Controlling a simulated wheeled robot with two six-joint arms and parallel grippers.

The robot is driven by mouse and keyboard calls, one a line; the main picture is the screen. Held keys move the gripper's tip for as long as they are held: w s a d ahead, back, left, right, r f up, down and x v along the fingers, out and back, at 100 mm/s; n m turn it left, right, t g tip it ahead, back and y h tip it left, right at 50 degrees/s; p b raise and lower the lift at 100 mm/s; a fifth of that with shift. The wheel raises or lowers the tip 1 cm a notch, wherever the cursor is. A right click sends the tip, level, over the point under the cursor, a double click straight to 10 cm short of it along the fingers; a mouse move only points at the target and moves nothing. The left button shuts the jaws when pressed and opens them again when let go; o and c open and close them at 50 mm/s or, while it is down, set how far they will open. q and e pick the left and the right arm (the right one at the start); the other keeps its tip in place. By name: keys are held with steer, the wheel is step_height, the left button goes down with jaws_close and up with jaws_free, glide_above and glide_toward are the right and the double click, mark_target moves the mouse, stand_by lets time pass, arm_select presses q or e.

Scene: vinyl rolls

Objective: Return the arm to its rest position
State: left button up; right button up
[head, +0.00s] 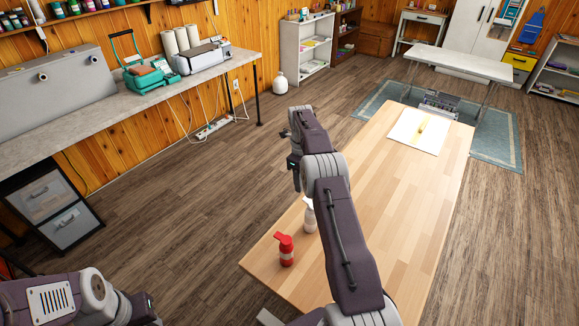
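My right arm reaches up from the bottom centre of the head view, above the near part of the wooden table. Its gripper (294,162) is at the arm's far end, over the table's left side and the floor. Its fingers are small and dark, and I cannot tell whether they are open. My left arm lies low in the bottom left corner. Its gripper (150,309) is near the bottom edge, partly cut off, and its opening is unclear. Nothing is visibly held by either one.
The wooden table (405,200) bears a red bottle (286,251), a white bottle (309,219) partly behind my arm, and a white sheet (408,132) with a yellow item. A long workbench (150,98) runs along the left wall. Open floor (190,220) lies between them.

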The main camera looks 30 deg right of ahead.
steer(key=shift+a, duration=0.1)
steer(key=s+a+r+n+t, duration=0.1)
steer(key=s+a+r+n, duration=0.3)
steer(key=a+r, duration=0.85)
steer(key=s+a+f+n, duration=0.2)
steer(key=s+f+n, duration=0.3)
steer(key=s+n, duration=0.6)
steer(key=s+a+f+n, duration=0.3)
steer(key=s+f+n, duration=0.2)
steer(key=s+n, duration=0.6)
steer(key=n, duration=0.3)
steer(key=shift+s+n+t+y, duration=0.15)
steer(key=shift+n+t+y, duration=0.15)
steer(key=shift+t, duration=0.1)
